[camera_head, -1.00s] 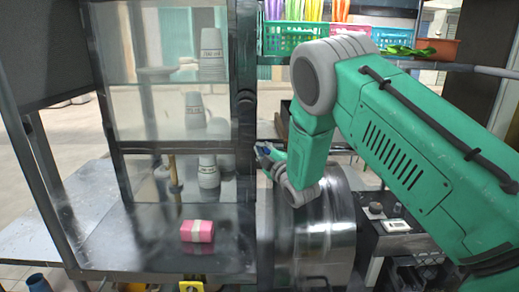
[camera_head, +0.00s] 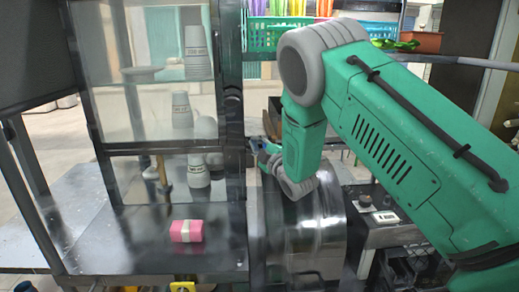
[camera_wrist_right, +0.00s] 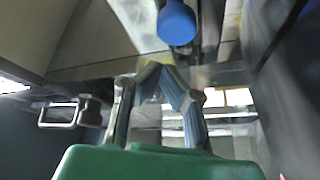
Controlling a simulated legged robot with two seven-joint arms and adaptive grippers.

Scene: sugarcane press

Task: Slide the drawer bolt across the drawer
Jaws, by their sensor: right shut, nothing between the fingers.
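My right gripper (camera_head: 265,150) is beside the metal post at the right edge of the glass-fronted cabinet, above a shiny metal drum. In the right wrist view its two blue-grey fingers (camera_wrist_right: 166,78) come together at the tips, shut and empty. A blue rounded knob (camera_wrist_right: 177,22) is just beyond the fingertips, apart from them in the picture. A bent metal handle or latch (camera_wrist_right: 62,114) shows to the left of the fingers. I cannot tell for sure which part is the drawer bolt. The drawer is not clearly seen. My left gripper is out of view.
The glass-fronted cabinet (camera_head: 160,80) holds stacked cups (camera_head: 197,170). A pink packet (camera_head: 187,231) lies on the metal counter. The metal drum (camera_head: 310,232) stands below my right arm. Baskets (camera_head: 275,34) sit on a shelf behind the arm.

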